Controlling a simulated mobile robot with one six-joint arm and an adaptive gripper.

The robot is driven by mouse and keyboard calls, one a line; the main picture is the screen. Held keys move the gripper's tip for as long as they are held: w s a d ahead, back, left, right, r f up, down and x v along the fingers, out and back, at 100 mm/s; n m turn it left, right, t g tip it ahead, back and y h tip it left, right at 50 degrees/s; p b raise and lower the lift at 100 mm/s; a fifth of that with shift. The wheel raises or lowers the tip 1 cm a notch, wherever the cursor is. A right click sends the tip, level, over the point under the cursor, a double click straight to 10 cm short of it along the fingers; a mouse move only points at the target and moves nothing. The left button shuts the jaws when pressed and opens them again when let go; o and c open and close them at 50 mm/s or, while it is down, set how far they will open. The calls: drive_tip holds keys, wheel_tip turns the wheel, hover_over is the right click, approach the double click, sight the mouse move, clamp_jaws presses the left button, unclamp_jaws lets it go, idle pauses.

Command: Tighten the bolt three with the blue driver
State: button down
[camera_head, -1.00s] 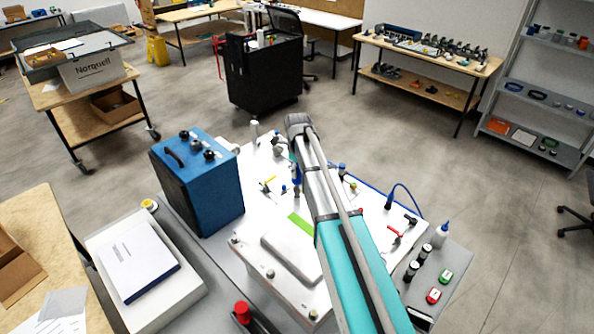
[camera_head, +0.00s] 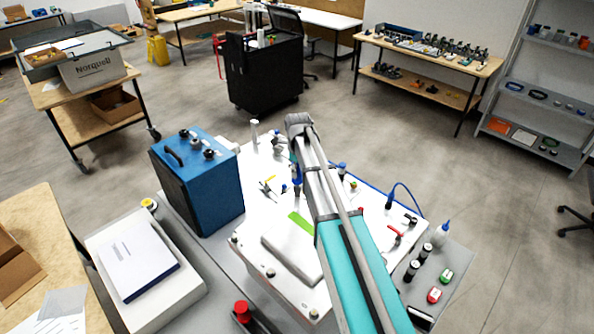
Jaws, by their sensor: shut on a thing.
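My arm reaches over the white analyser plate (camera_head: 262,215), with its wrist end above the plate's far half. My gripper (camera_head: 294,160) is mostly hidden behind the arm; only a little shows at the arm's left edge. The blue driver (camera_head: 296,174) shows there as a narrow, upright blue piece, in the gripper and low over the plate. Its tip and any contact with a bolt are too small to tell. Several bolts stand along the plate's near left edge, one at the left corner (camera_head: 234,238). Which one is bolt three cannot be told.
A blue box with knobs (camera_head: 205,185) stands close left of the plate. A blue cable connector (camera_head: 389,201), a red-handled valve (camera_head: 395,232), a white bottle (camera_head: 443,232) and black cylinders (camera_head: 412,270) lie to the right. A red button (camera_head: 242,311) is at the front.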

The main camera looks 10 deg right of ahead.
drive_tip(key=shift+f+b, duration=0.7)
drive_tip(key=shift+f, duration=0.05)
idle(0.6)
drive_tip(key=c, duration=0.7)
unclamp_jaws()
clamp_jaws()
drive_tip(key=m, duration=0.3)
drive_tip(key=shift+m, duration=2.5)
